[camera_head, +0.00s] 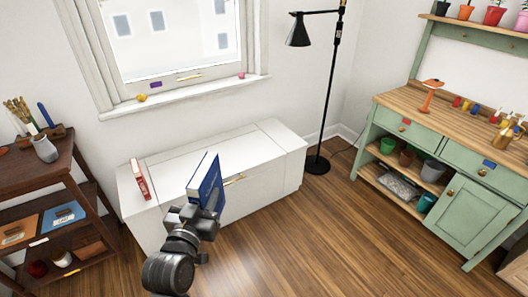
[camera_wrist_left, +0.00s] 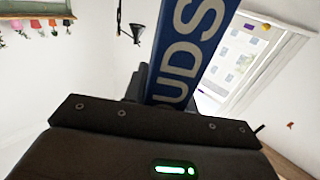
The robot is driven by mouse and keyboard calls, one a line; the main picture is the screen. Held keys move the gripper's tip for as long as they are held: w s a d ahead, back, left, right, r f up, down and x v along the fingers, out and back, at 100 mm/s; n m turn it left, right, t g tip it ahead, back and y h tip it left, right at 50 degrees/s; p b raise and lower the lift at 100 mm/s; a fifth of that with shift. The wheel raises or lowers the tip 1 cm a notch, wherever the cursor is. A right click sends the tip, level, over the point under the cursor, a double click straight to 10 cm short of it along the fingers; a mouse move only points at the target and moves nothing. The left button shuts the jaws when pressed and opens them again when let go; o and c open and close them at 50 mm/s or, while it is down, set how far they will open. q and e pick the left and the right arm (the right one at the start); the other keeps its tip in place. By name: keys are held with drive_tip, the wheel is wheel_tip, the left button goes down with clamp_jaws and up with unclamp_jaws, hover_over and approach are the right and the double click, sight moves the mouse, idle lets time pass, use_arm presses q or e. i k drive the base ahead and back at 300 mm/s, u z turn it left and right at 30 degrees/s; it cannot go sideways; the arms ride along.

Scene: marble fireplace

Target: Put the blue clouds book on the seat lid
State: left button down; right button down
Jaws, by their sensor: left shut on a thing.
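The blue clouds book (camera_head: 208,184) is held upright in my left gripper (camera_head: 192,214), in front of the white bench in the head view. In the left wrist view the blue spine of the book (camera_wrist_left: 187,50) shows the white letters "UDS", and its lower end sits in the jaws (camera_wrist_left: 165,105). The white seat lid (camera_head: 210,151) is the top of the low bench under the window. The book overlaps the bench's front edge in the picture; I cannot tell how far it is above it. My right gripper is not in view.
A red book (camera_head: 140,180) stands at the left end of the bench top. A dark wooden shelf (camera_head: 60,180) is at the left, a black floor lamp (camera_head: 330,90) right of the bench, and a green workbench (camera_head: 450,150) at the right. The middle of the bench top is bare.

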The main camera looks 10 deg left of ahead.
sight(236, 158)
drive_tip(key=z, duration=0.9)
drive_tip(key=i, duration=1.6)
drive_tip(key=z, duration=0.2)
drive_tip(key=i, duration=1.3)
drive_tip(key=u, duration=1.45)
drive_tip(key=i, duration=0.9)
drive_tip(key=u, duration=1)
